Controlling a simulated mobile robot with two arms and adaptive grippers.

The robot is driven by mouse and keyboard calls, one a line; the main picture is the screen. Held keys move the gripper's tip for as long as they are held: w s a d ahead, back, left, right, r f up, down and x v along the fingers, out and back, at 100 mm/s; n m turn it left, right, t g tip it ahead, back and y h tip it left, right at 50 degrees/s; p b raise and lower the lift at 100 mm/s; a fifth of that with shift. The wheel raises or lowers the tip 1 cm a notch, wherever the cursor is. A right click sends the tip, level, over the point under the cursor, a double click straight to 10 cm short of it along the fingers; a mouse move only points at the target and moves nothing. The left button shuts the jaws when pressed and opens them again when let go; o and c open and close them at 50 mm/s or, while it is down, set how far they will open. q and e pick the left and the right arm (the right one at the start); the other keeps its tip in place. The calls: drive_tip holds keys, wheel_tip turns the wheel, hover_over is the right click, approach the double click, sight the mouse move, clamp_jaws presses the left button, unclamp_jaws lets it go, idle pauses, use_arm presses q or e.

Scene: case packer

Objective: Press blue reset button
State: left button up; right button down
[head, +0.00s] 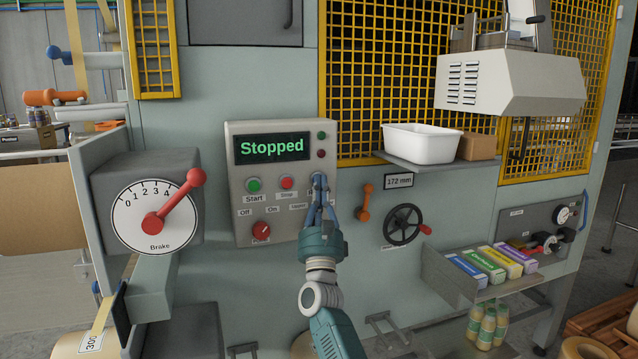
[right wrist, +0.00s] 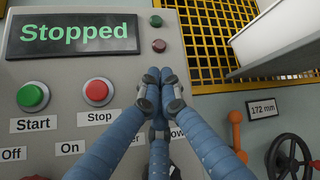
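The control panel (head: 243,200) has a display (head: 272,149) reading "Stopped". A green Start button (head: 254,185) and a red Stop button (head: 287,183) sit below it. They also show in the right wrist view as the green button (right wrist: 33,97) and the red button (right wrist: 98,92). My right gripper (head: 319,182) points at the panel just right of the Stop button, its blue fingers shut together and empty. In the right wrist view its fingertips (right wrist: 160,78) cover that spot. The blue reset button is hidden behind them; I cannot tell whether they touch it. My left gripper is not in view.
A red selector knob (head: 261,231) is low on the panel. Left stands a brake dial with a red lever (head: 175,203). To the right are an orange handle (head: 364,202), a black handwheel (head: 403,225), a shelf with a white tub (head: 421,145), and a rack of coloured boxes (head: 487,263).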

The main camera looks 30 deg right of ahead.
drive_tip(key=shift+s, duration=0.15)
drive_tip(key=shift+s+a+p, duration=0.2)
drive_tip(key=shift+s+p, duration=0.2)
drive_tip(key=shift+s, duration=0.3)
drive_tip(key=s+p, duration=0.1)
drive_tip(key=s, duration=0.1)
drive_tip(key=s+a+p, duration=0.1)
drive_tip(key=s, duration=0.1)
drive_tip(key=shift+s+a, duration=0.1)
drive_tip(key=shift+s, duration=0.3)
idle(0.8)
